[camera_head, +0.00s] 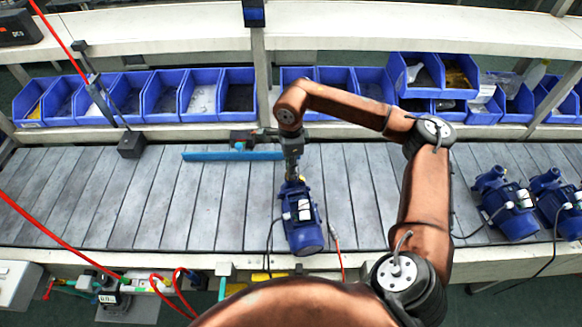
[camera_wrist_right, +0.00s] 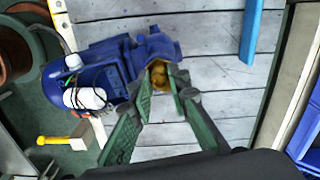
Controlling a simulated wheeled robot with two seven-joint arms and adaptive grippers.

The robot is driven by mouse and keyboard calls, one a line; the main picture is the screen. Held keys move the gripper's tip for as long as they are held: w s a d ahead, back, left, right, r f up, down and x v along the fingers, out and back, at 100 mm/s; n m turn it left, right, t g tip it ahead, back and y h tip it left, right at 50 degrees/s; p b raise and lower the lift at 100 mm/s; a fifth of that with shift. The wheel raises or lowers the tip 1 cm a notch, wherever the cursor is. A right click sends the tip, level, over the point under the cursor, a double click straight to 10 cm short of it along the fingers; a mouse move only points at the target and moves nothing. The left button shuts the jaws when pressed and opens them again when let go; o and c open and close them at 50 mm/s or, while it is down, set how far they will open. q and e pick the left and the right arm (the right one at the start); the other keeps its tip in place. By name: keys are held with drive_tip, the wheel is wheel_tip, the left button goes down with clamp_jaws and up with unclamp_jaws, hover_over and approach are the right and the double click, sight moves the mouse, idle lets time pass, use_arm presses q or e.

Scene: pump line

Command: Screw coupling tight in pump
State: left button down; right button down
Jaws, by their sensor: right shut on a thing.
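A blue pump (camera_head: 304,238) stands on the slatted conveyor, near its front edge. In the right wrist view the pump (camera_wrist_right: 98,78) lies at left, with white parts on its side. My right gripper (camera_head: 291,176) comes down over the pump's far end. In the wrist view its green-padded fingers (camera_wrist_right: 170,80) are closed around the brass-yellow coupling (camera_wrist_right: 160,62) at the pump's opening. The fingers partly hide the coupling, so how deep it sits cannot be told. My left gripper is not in view.
A blue bar (camera_head: 225,156) lies along the conveyor's back edge. Two more blue pumps (camera_head: 513,215) stand at the right. Blue bins (camera_head: 205,98) line the shelf behind. The conveyor left of the pump (camera_head: 150,200) is clear. A thin cable and hose hang beside the pump.

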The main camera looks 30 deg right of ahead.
drive_tip(key=shift+m+p, duration=0.35)
drive_tip(key=shift+m, duration=1.35)
drive_tip(key=m+p, duration=0.1)
drive_tip(key=m, duration=0.2)
drive_tip(key=c, duration=1.9)
unclamp_jaws()
